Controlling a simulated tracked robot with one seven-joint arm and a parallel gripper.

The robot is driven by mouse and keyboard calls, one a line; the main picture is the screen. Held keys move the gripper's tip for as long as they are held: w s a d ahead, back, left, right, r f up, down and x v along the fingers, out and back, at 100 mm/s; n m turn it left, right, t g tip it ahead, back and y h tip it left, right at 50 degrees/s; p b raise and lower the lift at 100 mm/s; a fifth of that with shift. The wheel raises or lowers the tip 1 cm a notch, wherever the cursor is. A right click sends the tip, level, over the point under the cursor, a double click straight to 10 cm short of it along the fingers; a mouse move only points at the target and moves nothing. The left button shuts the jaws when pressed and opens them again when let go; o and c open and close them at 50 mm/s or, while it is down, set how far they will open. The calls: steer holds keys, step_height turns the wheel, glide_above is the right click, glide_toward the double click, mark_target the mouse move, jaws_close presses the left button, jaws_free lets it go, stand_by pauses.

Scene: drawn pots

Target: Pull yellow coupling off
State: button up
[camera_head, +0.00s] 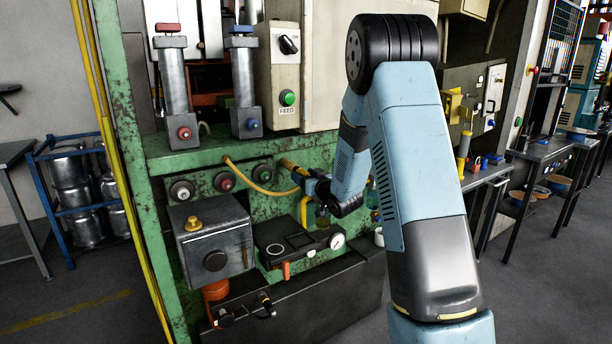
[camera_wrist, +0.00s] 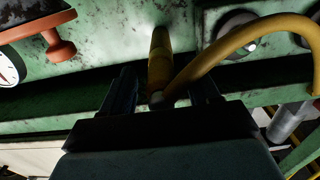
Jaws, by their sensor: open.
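The yellow coupling (camera_wrist: 159,55) is on the green machine panel in the wrist view, with a yellow hose (camera_wrist: 245,32) curving off to the right from its near end. My gripper (camera_wrist: 162,88) is open, with one dark finger on each side of the coupling's near end. I cannot tell whether the fingers touch it. In the head view the coupling (camera_head: 290,165) shows small at the panel, just left of my gripper (camera_head: 305,178). The hose (camera_head: 245,180) loops left to the row of round ports there. My arm hides part of this area.
A grey box (camera_head: 212,240) with a yellow knob and a dark unit with a gauge (camera_head: 337,241) sit below on the green machine (camera_head: 215,150). In the wrist view, an orange knob (camera_wrist: 60,48) is left and a round port (camera_wrist: 238,32) right of the coupling.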

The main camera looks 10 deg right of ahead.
mark_target(297, 171)
steer(key=shift+x, duration=1.1)
steer(key=shift+w+a+r, duration=0.15)
steer(key=shift+r, duration=0.2)
steer(key=shift+a, duration=0.4)
jaws_close()
stand_by(0.5)
steer(key=shift+s+d+f, duration=0.2)
steer(key=shift+s+f, duration=0.1)
steer(key=shift+s, duration=0.2)
steer(key=shift+d+v, duration=0.15)
steer(key=shift+v, duration=1)
steer(key=shift+d+v, duration=0.15)
steer(key=shift+v, duration=1)
